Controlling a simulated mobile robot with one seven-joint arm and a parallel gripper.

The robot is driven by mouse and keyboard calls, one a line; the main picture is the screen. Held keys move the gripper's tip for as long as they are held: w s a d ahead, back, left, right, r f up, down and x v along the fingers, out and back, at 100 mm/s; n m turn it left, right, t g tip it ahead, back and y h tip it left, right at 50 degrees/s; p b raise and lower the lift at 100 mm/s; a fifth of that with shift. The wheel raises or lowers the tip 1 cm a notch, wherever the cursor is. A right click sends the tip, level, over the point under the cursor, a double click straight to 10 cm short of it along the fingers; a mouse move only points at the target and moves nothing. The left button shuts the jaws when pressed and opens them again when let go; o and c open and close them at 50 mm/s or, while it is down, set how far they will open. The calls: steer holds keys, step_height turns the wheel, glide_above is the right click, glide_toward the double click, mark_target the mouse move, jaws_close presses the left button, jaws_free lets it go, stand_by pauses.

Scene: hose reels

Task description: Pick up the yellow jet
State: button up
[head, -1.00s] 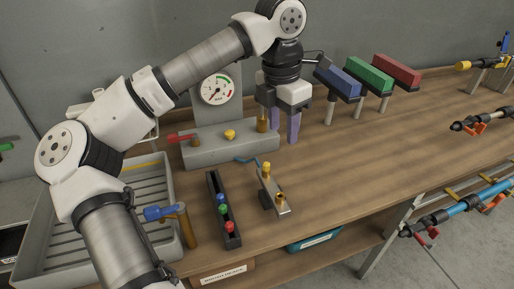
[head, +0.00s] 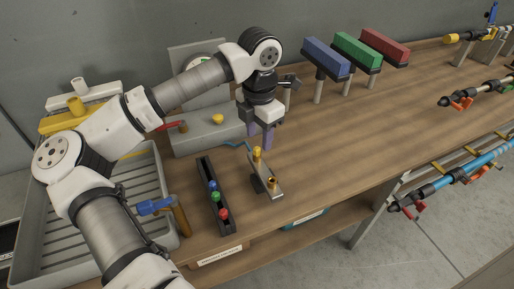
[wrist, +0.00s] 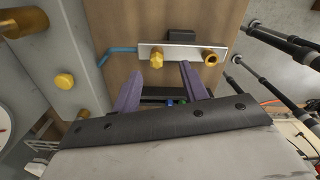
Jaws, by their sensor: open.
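The yellow jet (head: 257,153) stands upright at the far end of a small metal plate (head: 266,178) on the bench. The plate's near end has a brass socket (head: 272,182). In the wrist view the yellow jet (wrist: 157,60) is at the left part of the plate, just beyond my fingertips. My gripper (head: 260,135) points down, open and empty, above and just behind the jet in the head view. Its purple fingers also show in the wrist view (wrist: 158,75), apart, with nothing between them at the tips.
A dark rack (head: 215,196) with blue, green and red jets lies left of the plate. A grey block (head: 205,137) with a yellow knob and red lever is behind it. A ribbed grey tray (head: 160,180) is at left.

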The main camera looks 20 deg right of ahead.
mark_target(257, 148)
steer(key=shift+w+a+f+p, duration=0.1)
steer(key=shift+f+p, duration=0.3)
steer(key=shift+f, duration=0.7)
steer(key=shift+w+a+f+p, duration=0.1)
steer(key=shift+f+p, duration=0.25)
steer(key=shift+f, duration=0.7)
jaws_close()
